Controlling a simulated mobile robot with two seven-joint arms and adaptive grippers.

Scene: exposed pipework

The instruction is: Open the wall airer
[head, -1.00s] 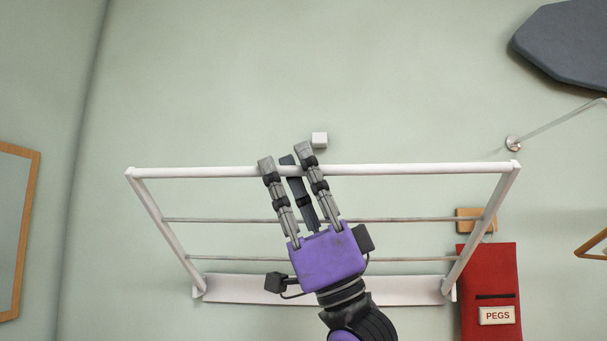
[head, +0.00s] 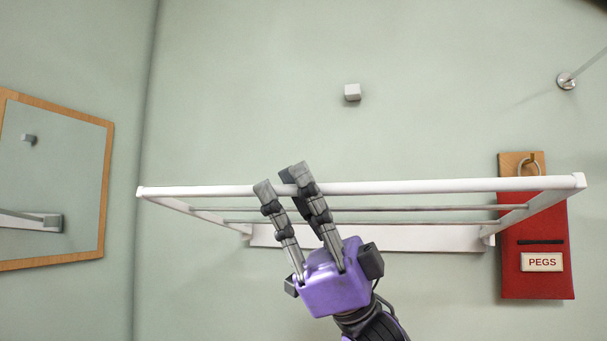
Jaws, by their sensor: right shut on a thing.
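The white wall airer (head: 430,187) is hinged at its lower wall board (head: 380,238) and its frame is tilted out from the wall, with the front bar toward me. Thin cross rails run between its side arms behind the front bar. My right gripper (head: 290,185), purple with grey fingers, is shut on the front bar a little left of its middle. The fingers wrap over the bar from below. A small white block (head: 352,92), apart from the frame, is fixed on the wall above. My left gripper is not in view.
A red peg bag (head: 535,270) labelled PEGS hangs from a wooden hook plate (head: 516,163) at the right, behind the airer's right end. A wood-framed mirror (head: 108,190) is on the left wall. A metal wall fitting (head: 566,81) with a rod is at upper right.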

